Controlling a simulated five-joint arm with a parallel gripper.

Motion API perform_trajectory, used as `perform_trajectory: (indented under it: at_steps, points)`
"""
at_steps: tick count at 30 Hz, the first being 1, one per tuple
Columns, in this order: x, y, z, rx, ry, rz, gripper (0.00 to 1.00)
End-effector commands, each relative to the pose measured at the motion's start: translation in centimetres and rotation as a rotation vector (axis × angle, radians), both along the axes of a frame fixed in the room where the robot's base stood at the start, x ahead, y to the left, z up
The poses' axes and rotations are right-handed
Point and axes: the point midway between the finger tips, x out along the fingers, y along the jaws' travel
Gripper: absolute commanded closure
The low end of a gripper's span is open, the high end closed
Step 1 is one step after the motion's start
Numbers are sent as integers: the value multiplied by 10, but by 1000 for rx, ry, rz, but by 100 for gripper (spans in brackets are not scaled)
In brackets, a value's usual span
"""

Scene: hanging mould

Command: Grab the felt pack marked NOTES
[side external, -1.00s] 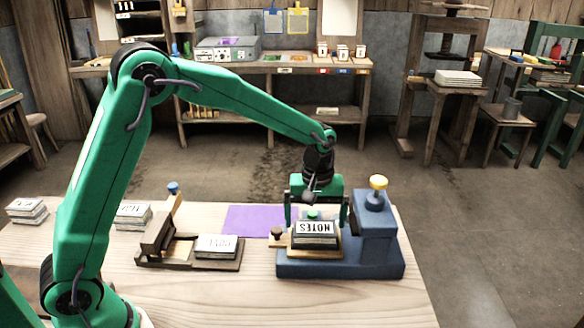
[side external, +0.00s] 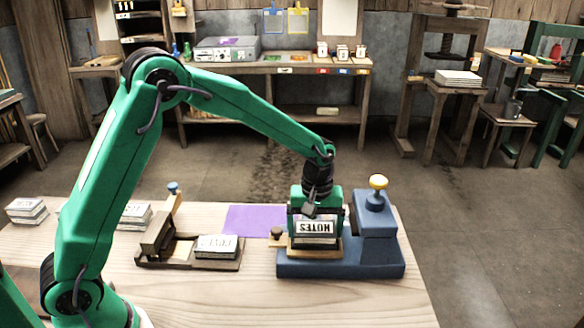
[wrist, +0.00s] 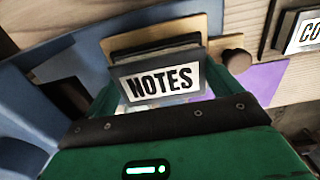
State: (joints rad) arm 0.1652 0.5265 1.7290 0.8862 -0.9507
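The felt pack marked NOTES (side external: 316,229) is a dark stack with a white label on a small wooden board on the blue press-like stand (side external: 340,268). Its label reads clearly in the wrist view (wrist: 161,83). My gripper (side external: 316,232) is right over the pack, with a green finger down each side. The fingers also show beside the pack in the wrist view (wrist: 172,92). I cannot tell whether they touch its sides. The pack's far side and the finger ends are partly hidden.
A labelled pack (side external: 216,245) lies in a dark wooden fixture (side external: 160,262) to the left. A purple mat (side external: 250,220) lies flat behind. The table's front is clear.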

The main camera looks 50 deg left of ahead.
Motion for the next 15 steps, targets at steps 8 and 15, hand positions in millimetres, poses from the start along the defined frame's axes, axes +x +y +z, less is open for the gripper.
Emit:
perform_trajectory:
  at_steps: [8,15]
  points:
    - [0,0,1,0,-1,0,35]
    - [1,0,11,-1,-4,0,35]
